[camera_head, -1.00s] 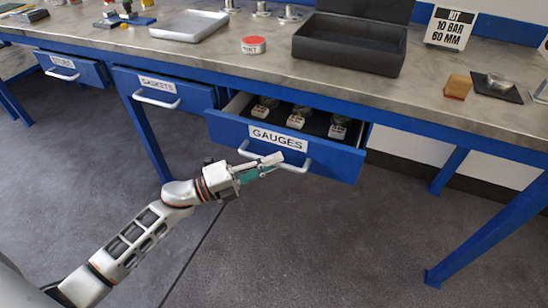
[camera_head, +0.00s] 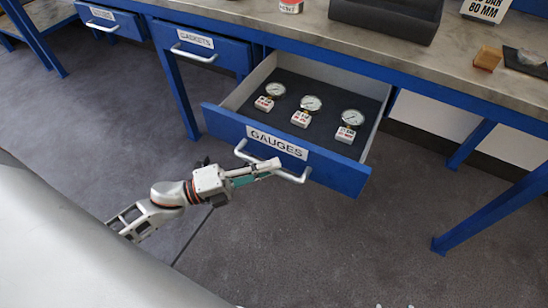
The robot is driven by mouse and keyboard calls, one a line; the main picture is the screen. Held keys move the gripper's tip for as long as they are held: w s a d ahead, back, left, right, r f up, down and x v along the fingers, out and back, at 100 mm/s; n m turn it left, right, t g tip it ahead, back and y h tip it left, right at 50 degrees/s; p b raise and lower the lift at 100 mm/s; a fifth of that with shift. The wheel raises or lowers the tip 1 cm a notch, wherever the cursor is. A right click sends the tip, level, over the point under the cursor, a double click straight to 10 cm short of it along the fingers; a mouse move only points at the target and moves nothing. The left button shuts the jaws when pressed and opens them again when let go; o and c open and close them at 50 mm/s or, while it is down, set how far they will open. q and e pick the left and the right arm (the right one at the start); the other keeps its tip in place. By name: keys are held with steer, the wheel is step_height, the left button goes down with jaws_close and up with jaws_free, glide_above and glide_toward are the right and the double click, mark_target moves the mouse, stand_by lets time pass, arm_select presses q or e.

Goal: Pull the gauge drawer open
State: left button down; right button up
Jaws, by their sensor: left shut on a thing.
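The gauge drawer (camera_head: 222,122) is blue, with a white label reading GAUGES on its front. It stands well out from under the bench, and its dark lined inside shows. Three round gauges with small white and red tags sit in a row inside: a left one (camera_head: 275,91), a middle one (camera_head: 310,104) and a right one (camera_head: 352,118). My left gripper (camera_head: 268,167) is in front of the drawer, shut on the drawer's pale bar handle (camera_head: 300,178).
The gaskets drawer (camera_head: 215,50) and another labelled drawer (camera_head: 112,22) to the left are closed. On the bench (camera_head: 300,35) stand a dark tray (camera_head: 385,18), a red-and-white tin (camera_head: 291,6), a wooden block (camera_head: 488,58) and a sign (camera_head: 487,8). The floor in front is clear.

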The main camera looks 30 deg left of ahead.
arm_select(q)
steer(key=shift+s, duration=0.15)
steer(key=c, duration=2.1)
jaws_free()
steer(key=v, duration=1.2)
